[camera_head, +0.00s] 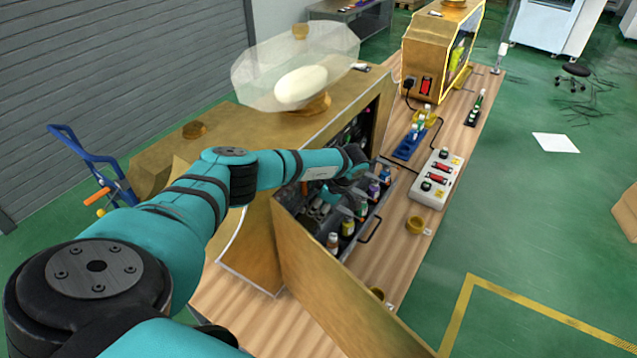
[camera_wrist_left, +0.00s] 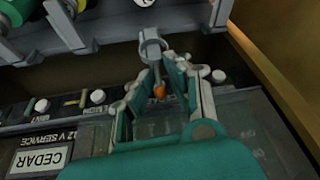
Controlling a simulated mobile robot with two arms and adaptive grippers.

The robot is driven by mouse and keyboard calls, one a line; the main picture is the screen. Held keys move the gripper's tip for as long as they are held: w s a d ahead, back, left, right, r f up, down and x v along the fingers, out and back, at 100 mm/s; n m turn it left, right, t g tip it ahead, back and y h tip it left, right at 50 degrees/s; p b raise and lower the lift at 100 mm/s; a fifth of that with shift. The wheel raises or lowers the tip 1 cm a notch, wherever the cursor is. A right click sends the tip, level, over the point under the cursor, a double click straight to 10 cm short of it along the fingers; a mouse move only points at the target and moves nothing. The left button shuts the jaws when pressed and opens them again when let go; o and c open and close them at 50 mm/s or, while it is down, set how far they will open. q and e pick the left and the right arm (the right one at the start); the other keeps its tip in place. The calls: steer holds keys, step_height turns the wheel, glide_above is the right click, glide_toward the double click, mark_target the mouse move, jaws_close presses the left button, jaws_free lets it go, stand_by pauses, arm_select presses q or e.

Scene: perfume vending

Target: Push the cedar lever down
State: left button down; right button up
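In the left wrist view, a grey lever (camera_wrist_left: 153,52) with a ring-like top runs down to a small orange tip (camera_wrist_left: 159,91). My left gripper (camera_wrist_left: 158,74) has its fingers apart, one on each side of the orange tip; I cannot tell whether they touch it. A white label reading CEDAR (camera_wrist_left: 40,159) is on the dark panel at lower left; the frames do not show clearly which part it marks. In the head view, my left gripper (camera_head: 318,205) reaches into the dim open cabinet (camera_head: 250,245), and the lever cannot be made out. My right gripper is not in view.
A row of small bottles (camera_head: 347,227) stands beside the cabinet opening, behind a black handle (camera_head: 371,231). A wooden door panel (camera_head: 325,300) stands open in front. A white button box (camera_head: 437,178) and a blue tray (camera_head: 409,143) sit on the wooden bench (camera_head: 385,270).

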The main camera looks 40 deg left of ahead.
arm_select(q)
steer(key=shift+w+d+r, duration=0.1)
steer(key=shift+w, duration=0.05)
stand_by(0.4)
steer(key=shift+d+y+b, duration=0.1)
steer(key=shift+y+b, duration=0.2)
steer(key=d+y+b, duration=0.1)
steer(key=y+b, duration=0.1)
steer(key=d+y+b, duration=0.1)
steer(key=y+b, duration=0.1)
steer(key=b, duration=0.1)
steer(key=d+y+b, duration=0.1)
steer(key=d+b, duration=0.1)
steer(key=shift+w+f+g+y, duration=0.3)
steer(key=shift+f+y, duration=0.1)
steer(key=shift+d+y+b, duration=0.2)
steer(key=shift+y+b, duration=0.1)
steer(key=shift+b, duration=0.25)
steer(key=shift+r, duration=0.1)
